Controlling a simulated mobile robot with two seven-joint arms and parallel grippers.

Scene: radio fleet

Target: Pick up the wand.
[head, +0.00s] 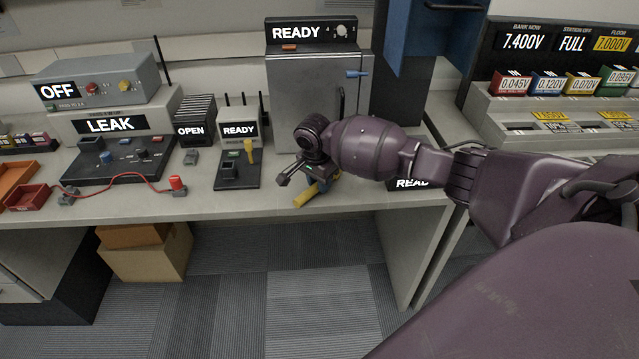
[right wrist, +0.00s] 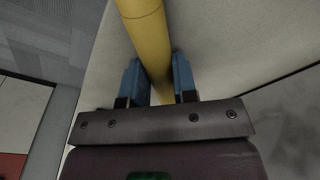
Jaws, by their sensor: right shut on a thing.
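The wand is a yellow cylinder (head: 306,196) near the front edge of the grey bench in the head view. In the right wrist view the yellow wand (right wrist: 147,32) runs up from between two blue finger pads. My right gripper (head: 320,186) is shut on it, and its pads (right wrist: 158,82) lie on both sides of the wand. My wrist hides part of the wand in the head view. I cannot tell whether the wand touches the bench. My left gripper is not in view.
The grey bench (head: 232,203) holds a black stand (head: 233,182) marked READY with a yellow handle, left of my gripper. A grey cabinet (head: 290,85) stands behind. A LEAK console (head: 120,158) with a red cable is further left. Boxes (head: 147,258) sit beneath the bench.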

